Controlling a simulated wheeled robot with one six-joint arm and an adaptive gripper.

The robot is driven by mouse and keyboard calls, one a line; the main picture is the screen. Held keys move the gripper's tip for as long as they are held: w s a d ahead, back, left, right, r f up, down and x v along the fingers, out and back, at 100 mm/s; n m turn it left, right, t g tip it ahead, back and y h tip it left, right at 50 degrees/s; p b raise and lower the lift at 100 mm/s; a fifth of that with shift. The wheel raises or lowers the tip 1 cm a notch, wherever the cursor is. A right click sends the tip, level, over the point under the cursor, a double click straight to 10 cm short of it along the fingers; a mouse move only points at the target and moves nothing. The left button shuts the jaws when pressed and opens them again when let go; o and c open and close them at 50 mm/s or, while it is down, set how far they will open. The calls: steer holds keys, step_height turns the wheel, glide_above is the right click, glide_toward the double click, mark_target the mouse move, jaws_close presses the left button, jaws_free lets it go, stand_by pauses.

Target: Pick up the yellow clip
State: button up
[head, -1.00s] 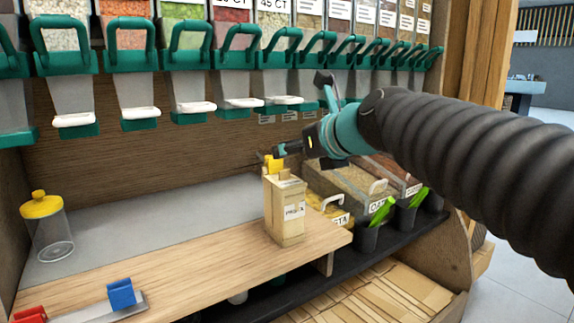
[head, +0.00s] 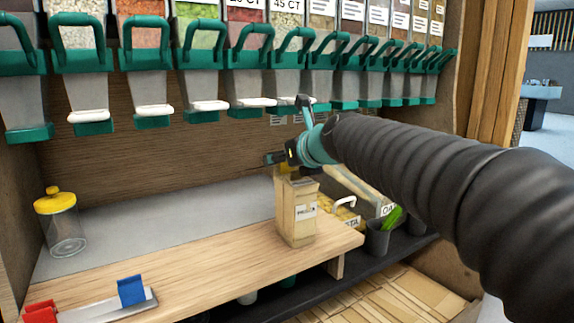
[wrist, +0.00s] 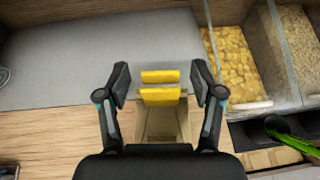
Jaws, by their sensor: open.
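The yellow clip (wrist: 160,97) sits at the top of a tan paper bag (head: 297,215) and shows as two yellow bars in the wrist view. The bag stands upright on the wooden shelf and has a white label. In the wrist view my gripper (wrist: 161,82) is open, with one finger on each side of the clip and a gap on both sides. In the head view my gripper (head: 278,158) is at the bag's top and mostly hides the clip.
A red clip (head: 40,312) and a blue clip (head: 131,291) are at the shelf's front left. A jar with a yellow lid (head: 62,228) stands behind them. Dispensers with green handles (head: 205,62) hang above. Food bins and scoop holders (head: 378,238) are right of the bag.

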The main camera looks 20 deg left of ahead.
steer(key=c, duration=0.9)
steer(key=shift+o, duration=0.2)
steer(key=shift+r, duration=0.1)
